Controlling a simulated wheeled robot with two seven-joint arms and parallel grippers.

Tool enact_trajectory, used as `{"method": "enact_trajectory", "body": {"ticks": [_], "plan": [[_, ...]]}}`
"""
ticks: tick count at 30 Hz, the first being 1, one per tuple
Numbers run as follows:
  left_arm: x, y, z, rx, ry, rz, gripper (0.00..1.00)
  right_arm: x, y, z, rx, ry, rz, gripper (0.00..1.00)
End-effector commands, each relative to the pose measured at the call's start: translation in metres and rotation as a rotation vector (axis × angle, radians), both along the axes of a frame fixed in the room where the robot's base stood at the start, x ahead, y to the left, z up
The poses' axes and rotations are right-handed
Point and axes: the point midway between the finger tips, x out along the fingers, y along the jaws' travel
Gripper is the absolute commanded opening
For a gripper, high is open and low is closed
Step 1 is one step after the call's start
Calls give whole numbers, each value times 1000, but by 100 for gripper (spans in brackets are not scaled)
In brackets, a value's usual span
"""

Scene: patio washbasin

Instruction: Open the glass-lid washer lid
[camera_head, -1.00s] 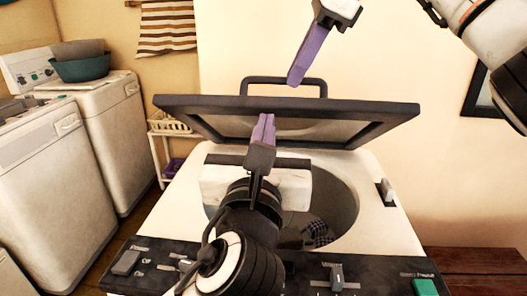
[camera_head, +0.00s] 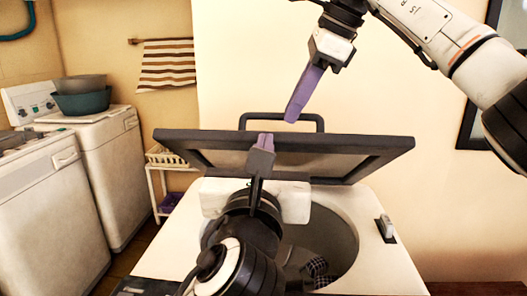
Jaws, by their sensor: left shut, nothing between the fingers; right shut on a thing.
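The glass-lid washer (camera_head: 375,255) stands in front of me with its dark-framed lid (camera_head: 350,143) raised and tilted over the round drum opening. The lid's dark handle (camera_head: 310,118) shows above its upper edge. My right gripper (camera_head: 291,118) comes from above, with its purple fingers shut on the handle. My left gripper (camera_head: 266,138) is shut and empty, in front of the lid's upper edge. I cannot tell whether it touches the lid. My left arm hides part of the drum opening and the washer's front.
Checkered cloth (camera_head: 318,268) lies in the drum. A white washer (camera_head: 95,180) with a basin (camera_head: 82,103) on it stands at the left, beside another white machine (camera_head: 45,215). A small white rack (camera_head: 160,175) is behind them. A striped towel (camera_head: 165,65) hangs on the wall.

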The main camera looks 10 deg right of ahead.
Motion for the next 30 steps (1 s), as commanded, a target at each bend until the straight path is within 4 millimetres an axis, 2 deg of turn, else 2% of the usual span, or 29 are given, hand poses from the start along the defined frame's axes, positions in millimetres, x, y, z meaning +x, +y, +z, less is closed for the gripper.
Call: {"method": "enact_trajectory", "body": {"ticks": [1, 4, 14, 17, 24, 30], "plan": [[2, 2, 5, -4, -13, 5, 0, -3, 0, -16, -19, 38, 4, 14], [2, 3, 4, -4, -12, 6, 0, -3, 0, -15, -18, 37, 5, 31], [4, 3, 0, -1, -2, 8, 0, -4, 2, -12, -15, 35, 9, 31], [4, 3, -1, 0, 0, 8, 0, -6, -1, -5, -13, 34, 8, 31], [4, 2, -2, 1, 3, 7, 0, -19, -15, 37, -12, 25, 3, 31], [3, 2, -1, 1, 2, 6, 0, -23, -21, 53, -14, 24, 2, 31]]}}
